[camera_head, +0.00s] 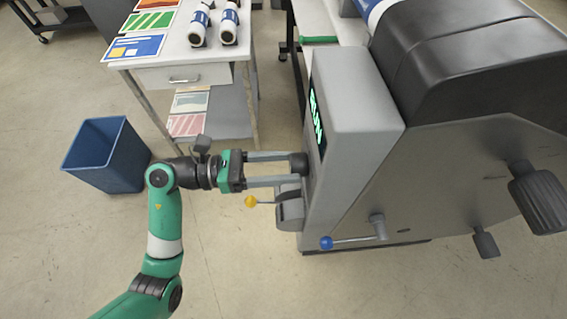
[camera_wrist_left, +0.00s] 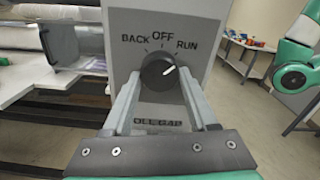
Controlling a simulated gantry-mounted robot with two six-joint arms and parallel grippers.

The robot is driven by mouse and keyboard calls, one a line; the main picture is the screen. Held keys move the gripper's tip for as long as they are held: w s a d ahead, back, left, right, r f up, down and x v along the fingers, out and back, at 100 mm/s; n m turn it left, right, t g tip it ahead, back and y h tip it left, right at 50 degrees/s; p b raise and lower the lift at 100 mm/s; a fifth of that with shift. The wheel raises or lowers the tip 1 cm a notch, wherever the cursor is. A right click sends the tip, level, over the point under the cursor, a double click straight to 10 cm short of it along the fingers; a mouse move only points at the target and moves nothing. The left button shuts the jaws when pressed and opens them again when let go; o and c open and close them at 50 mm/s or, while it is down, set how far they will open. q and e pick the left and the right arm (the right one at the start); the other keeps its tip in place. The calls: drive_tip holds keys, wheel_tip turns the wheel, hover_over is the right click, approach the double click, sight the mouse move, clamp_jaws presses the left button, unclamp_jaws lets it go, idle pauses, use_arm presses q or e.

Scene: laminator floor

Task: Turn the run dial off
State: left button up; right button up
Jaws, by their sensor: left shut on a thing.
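The run dial (camera_wrist_left: 158,73) is a round black knob on the laminator's grey panel, under the words BACK, OFF and RUN. Its white pointer mark points up and to the right, towards RUN. In the head view the dial (camera_head: 298,162) shows as a dark knob on the machine's left face. My left gripper (camera_head: 293,168) reaches it from the left, and its two fingers are shut on the dial, one on each side. In the left wrist view the fingers flank the knob. My right gripper is not in view.
The laminator (camera_head: 362,95) has a lit green display. Below the dial are a yellow-knobbed lever (camera_head: 251,201) and a blue-knobbed lever (camera_head: 327,242). A blue bin (camera_head: 106,153) stands left of my arm. A white table (camera_head: 180,52) with rolls and cards is behind.

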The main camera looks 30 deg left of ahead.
use_arm(q)
drive_tip(key=c, duration=0.3)
drive_tip(key=shift+s+r+n+p, duration=0.1)
drive_tip(key=shift+r+n+p, duration=0.05)
drive_tip(key=shift+n+p, duration=5)
drive_tip(key=shift+m+p, duration=0.6)
drive_tip(key=shift+m, duration=0.05)
drive_tip(key=o, duration=1.4)
drive_tip(key=shift+c, duration=0.2)
